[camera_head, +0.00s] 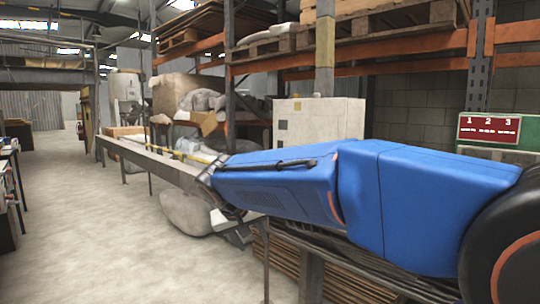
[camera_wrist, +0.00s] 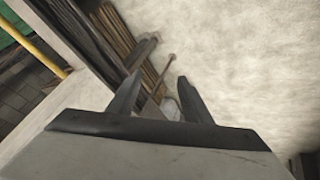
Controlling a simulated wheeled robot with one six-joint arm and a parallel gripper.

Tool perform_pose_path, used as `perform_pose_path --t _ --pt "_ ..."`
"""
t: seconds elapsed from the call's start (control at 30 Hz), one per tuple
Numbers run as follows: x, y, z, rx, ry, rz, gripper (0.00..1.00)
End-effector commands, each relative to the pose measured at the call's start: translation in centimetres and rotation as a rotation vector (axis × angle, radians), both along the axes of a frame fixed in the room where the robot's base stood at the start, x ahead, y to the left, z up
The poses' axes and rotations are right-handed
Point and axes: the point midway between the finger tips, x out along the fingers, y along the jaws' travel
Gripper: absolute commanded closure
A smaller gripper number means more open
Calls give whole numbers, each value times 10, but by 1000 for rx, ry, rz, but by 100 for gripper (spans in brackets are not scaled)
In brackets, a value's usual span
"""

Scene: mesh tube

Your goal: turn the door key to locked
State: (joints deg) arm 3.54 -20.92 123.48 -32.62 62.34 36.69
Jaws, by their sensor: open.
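I cannot make out a door key or its lock in either view. My gripper (camera_wrist: 158,82) shows in the wrist view with its two dark fingers apart. It is open, and I see nothing held between the fingers. Behind the gap are long brown rods and pale floor, apparently farther off. In the head view my blue arm reaches left across the picture, and the gripper at its far end is mostly hidden and hard to make out.
A pale cabinet (camera_head: 318,119) stands behind my arm. A green panel with a red numbered sign (camera_head: 489,128) is at the right. Orange racking (camera_head: 400,48) holds pallets. A long grey rail (camera_head: 150,162) runs at left. The concrete floor (camera_head: 105,235) has free room at left.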

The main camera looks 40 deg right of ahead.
Motion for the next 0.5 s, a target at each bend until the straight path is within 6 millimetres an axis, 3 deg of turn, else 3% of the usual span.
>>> perform_pose_path --t 0.03,0.5 --pt "19 -14 9 -34 -10 -43 55" --pt "179 -132 86 -378 -250 -418 55"
